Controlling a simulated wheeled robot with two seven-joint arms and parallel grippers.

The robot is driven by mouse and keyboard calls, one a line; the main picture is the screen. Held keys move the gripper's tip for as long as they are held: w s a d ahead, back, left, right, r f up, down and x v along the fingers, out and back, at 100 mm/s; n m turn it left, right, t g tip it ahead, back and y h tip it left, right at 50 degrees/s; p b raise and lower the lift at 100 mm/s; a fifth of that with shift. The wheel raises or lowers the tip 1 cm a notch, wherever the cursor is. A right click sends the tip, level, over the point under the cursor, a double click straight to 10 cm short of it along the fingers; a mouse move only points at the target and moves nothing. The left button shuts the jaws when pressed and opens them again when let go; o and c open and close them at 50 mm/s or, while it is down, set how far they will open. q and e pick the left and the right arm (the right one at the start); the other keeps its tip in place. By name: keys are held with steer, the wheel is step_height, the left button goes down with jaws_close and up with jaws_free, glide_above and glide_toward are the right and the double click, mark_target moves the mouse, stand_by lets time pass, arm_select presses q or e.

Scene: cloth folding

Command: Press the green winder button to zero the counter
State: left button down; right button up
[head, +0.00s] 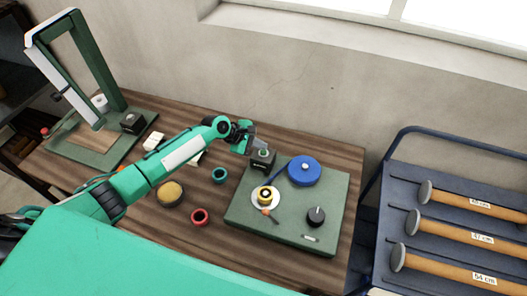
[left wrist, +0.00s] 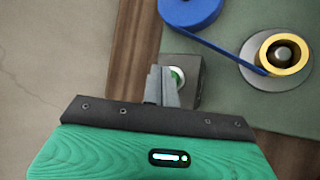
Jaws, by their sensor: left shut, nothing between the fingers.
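The winder (head: 330,190) is a green base plate on the wooden table, with a dark box (head: 262,163) at its back left corner. The green button (head: 263,152) is on top of this box. In the left wrist view the button (left wrist: 177,78) shows partly behind my fingers, in a pale ring on the box (left wrist: 190,92). My left gripper (head: 252,146) is shut and empty, its fingertips (left wrist: 163,72) over or right beside the button. I cannot tell whether they touch it. The counter's reading is not legible. My right gripper is not in view.
The base plate carries a blue tape reel (head: 304,171), a yellow core on a white disc (head: 266,198) and a black knob (head: 316,214). Teal (head: 219,175) and red (head: 200,217) rings lie left of it. A blue rack (head: 400,160) with labelled rolls stands at right.

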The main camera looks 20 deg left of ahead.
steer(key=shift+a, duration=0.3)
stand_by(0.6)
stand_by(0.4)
arm_select(q)
steer(key=shift+f, duration=0.4)
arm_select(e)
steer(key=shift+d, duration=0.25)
